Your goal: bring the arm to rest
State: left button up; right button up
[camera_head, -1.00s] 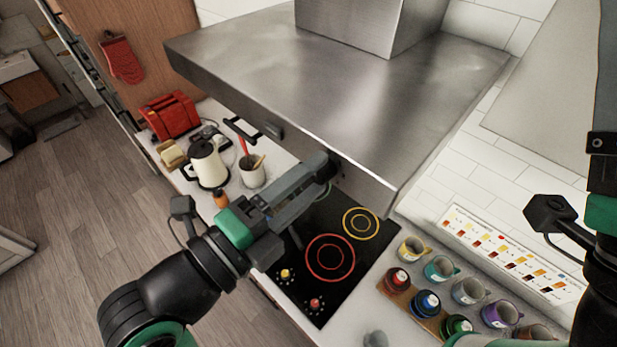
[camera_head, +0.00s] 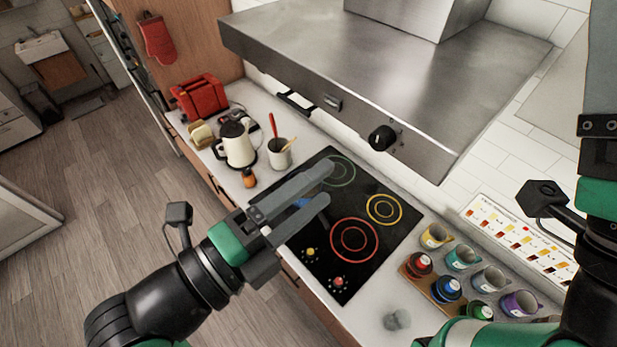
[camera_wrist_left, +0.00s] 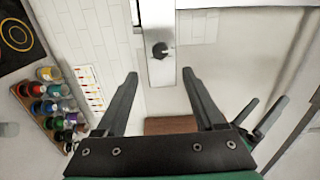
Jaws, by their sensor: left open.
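My left gripper (camera_head: 326,182) is open and empty, its two fingers held above the black cooktop (camera_head: 305,268) in the head view. In the left wrist view its fingers (camera_wrist_left: 160,73) are spread, with nothing between the tips. The range hood's black knob (camera_head: 382,138) is apart from the fingers, up and to the right in the head view; it also shows in the wrist view (camera_wrist_left: 160,50). Two dark prongs at the right of the wrist view look like my right gripper (camera_wrist_left: 271,99).
The steel range hood (camera_head: 400,60) overhangs the counter. A kettle (camera_head: 238,148), a utensil mug (camera_head: 279,155) and a red toaster (camera_head: 200,98) stand beyond the cooktop. Several mugs (camera_head: 488,279) and a wooden rack (camera_head: 416,287) of jars stand right. Open floor lies left.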

pick_arm(q)
jog(key=shift+s+a, duration=0.15)
dwell(0.3)
